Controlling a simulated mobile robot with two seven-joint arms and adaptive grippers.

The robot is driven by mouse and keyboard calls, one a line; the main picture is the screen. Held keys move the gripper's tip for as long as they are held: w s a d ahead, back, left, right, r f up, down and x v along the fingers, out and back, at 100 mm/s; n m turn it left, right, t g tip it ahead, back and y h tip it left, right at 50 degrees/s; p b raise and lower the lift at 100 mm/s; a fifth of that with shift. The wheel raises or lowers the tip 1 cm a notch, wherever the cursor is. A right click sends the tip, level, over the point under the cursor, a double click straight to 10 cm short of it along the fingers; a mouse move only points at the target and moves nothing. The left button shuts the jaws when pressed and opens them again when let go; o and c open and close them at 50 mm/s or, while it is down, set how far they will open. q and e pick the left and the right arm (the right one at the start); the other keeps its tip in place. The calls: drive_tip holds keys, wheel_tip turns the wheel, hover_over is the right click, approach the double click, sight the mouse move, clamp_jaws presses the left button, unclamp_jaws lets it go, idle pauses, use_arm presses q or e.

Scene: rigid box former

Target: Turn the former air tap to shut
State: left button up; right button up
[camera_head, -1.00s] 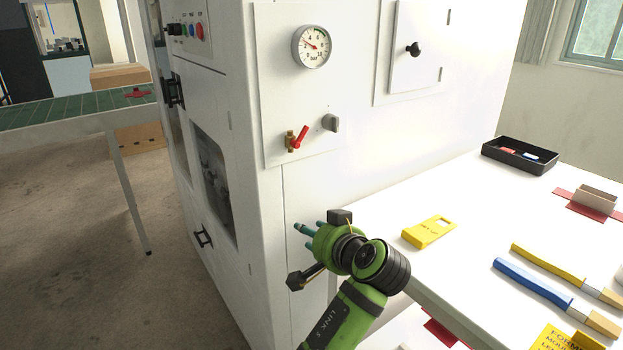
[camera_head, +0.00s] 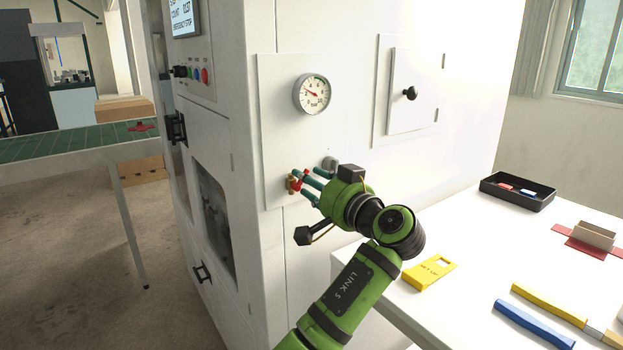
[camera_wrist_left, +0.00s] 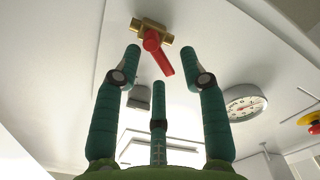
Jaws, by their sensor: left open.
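The air tap is a brass valve (camera_head: 291,184) with a red lever, on the white panel of the machine below the pressure gauge. In the left wrist view the brass body (camera_wrist_left: 152,29) shows at the top, with the red lever (camera_wrist_left: 160,55) slanting away from it. My left gripper (camera_head: 301,180) is open, its teal fingers in front of the tap and partly hiding it. In the left wrist view the lever lies between and beyond the spread fingertips (camera_wrist_left: 165,62); I cannot tell whether they touch it. My right gripper is not in view.
The gauge (camera_head: 314,94) is above the tap, and a grey knob (camera_head: 329,163) is close to its right. A white table (camera_head: 466,240) at right holds a yellow tag (camera_head: 431,274) and a black tray (camera_head: 517,192). A green conveyor (camera_head: 70,147) stands at left.

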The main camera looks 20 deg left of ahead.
use_arm(q)
drive_tip(key=shift+c, duration=0.4)
clamp_jaws()
drive_tip(key=shift+w+m, duration=0.1)
drive_tip(key=shift+m, duration=0.2)
drive_tip(key=shift+w+d+f+m+p, duration=0.1)
drive_tip(key=shift+f+m+p, duration=0.25)
drive_tip(key=shift+m+p, duration=1.15)
drive_tip(key=shift+w+f+m+p, duration=0.1)
drive_tip(key=shift+f+m+p, duration=0.2)
drive_tip(key=shift+m+p, duration=1.2)
drive_tip(key=shift+d+f+m+p, duration=0.1)
drive_tip(key=shift+f+m+p, duration=0.25)
drive_tip(key=shift+m+p, duration=1.15)
drive_tip(key=shift+m+b, duration=0.35)
drive_tip(key=shift+m, duration=0.15)
